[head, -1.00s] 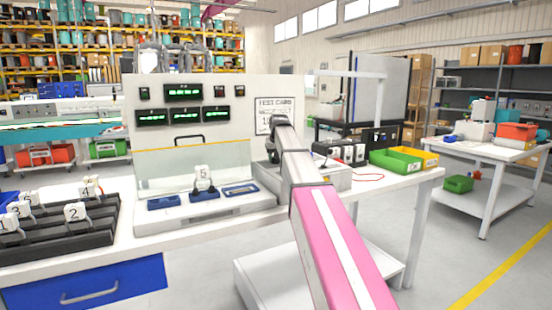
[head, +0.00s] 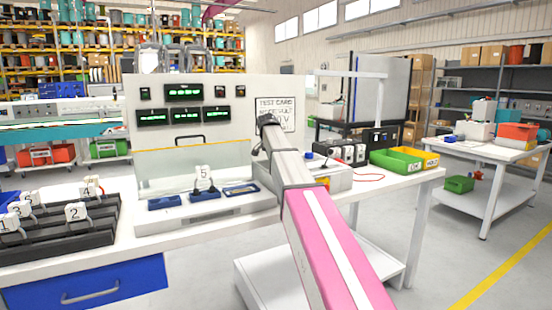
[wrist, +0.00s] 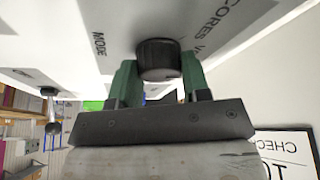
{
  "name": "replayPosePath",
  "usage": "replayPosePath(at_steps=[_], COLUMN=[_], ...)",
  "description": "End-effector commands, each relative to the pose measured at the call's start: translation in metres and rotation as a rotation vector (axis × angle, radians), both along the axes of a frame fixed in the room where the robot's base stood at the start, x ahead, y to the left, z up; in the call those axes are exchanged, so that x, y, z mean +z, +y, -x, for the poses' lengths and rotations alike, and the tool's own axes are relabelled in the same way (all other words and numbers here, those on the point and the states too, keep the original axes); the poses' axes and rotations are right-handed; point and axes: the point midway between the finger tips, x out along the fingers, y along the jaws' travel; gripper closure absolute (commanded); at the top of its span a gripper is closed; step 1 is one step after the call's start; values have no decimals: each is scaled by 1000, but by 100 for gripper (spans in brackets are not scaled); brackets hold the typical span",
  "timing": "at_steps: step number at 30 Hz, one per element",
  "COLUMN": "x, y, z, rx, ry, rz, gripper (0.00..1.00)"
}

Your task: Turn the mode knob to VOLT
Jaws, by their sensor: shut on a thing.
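The mode knob (wrist: 158,52) is a dark ribbed round knob on a pale panel in the wrist view. In the head view my arm hides the knob and the fingers.
The test card (head: 275,114) hangs on the tester's upright panel. A low clear guard (head: 192,157) stands before that panel.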

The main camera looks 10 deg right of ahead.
Motion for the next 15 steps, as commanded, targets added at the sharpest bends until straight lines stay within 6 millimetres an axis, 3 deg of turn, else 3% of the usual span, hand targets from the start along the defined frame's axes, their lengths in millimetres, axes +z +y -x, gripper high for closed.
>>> replayPosePath(at_steps=[15], x=[0], y=[1], z=[-1], rx=[-83], ry=[-1], rz=[-1], gripper=[81])
